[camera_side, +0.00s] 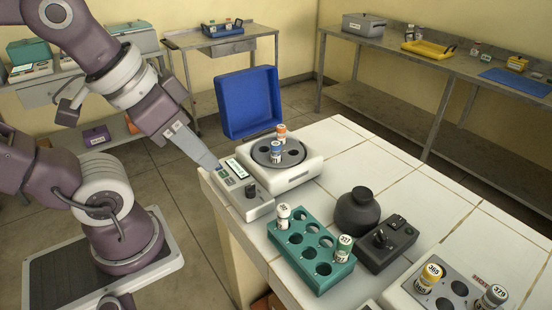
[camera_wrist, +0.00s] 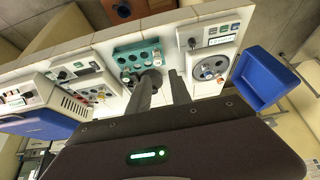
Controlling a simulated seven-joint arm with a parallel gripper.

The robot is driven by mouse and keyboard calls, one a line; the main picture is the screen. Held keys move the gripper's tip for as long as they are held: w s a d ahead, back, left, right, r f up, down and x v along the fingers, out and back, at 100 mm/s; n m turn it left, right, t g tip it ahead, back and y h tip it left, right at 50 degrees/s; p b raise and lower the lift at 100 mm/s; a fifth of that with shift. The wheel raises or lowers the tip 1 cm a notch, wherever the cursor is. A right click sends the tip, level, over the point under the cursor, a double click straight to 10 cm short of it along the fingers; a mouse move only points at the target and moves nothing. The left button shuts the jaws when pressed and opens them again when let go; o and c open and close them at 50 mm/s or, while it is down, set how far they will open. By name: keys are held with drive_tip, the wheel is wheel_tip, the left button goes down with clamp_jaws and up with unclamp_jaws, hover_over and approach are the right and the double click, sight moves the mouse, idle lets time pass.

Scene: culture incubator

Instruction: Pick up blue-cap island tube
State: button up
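The blue-marked tube (camera_side: 276,152) stands upright in the grey rotor (camera_side: 291,154) of a white device on the tiled bench. A tube with an orange top (camera_side: 281,132) stands just behind it in the same rotor. My gripper (camera_side: 211,164) is to the left of the rotor, above the bench's left edge and close to a control panel, apart from both tubes. In the wrist view my gripper (camera_wrist: 163,80) has its two dark fingers apart with nothing between them. The rotor also shows there at the right (camera_wrist: 208,68); its tubes are too small to tell apart.
A teal rack (camera_side: 318,274) holds a white tube (camera_side: 283,217) and a green-marked tube (camera_side: 344,247). A dark round flask (camera_side: 357,212) and a black joystick box (camera_side: 386,242) stand beside it. A blue bin (camera_side: 250,102) rises behind the rotor. Bare tiles lie right of the rotor.

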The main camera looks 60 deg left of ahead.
drive_tip(key=o, duration=0.5)
drive_tip(key=shift+c, duration=0.2)
drive_tip(key=m+g, duration=0.5)
drive_tip(key=m, duration=0.9)
hover_over(276, 144)
drive_tip(key=f, duration=1.2)
drive_tip(key=shift+w+d+f, duration=0.2)
drive_tip(key=shift+d+f, duration=0.05)
drive_tip(key=shift+d, duration=0.05)
drive_tip(key=shift+m+g, duration=0.3)
drive_tip(key=shift+m, duration=0.1)
drive_tip(key=f, duration=0.7)
drive_tip(key=shift+s+a+f, duration=0.15)
drive_tip(key=shift+a+f, duration=0.2)
drive_tip(key=shift+a, duration=0.05)
drive_tip(key=shift+c, duration=0.2)
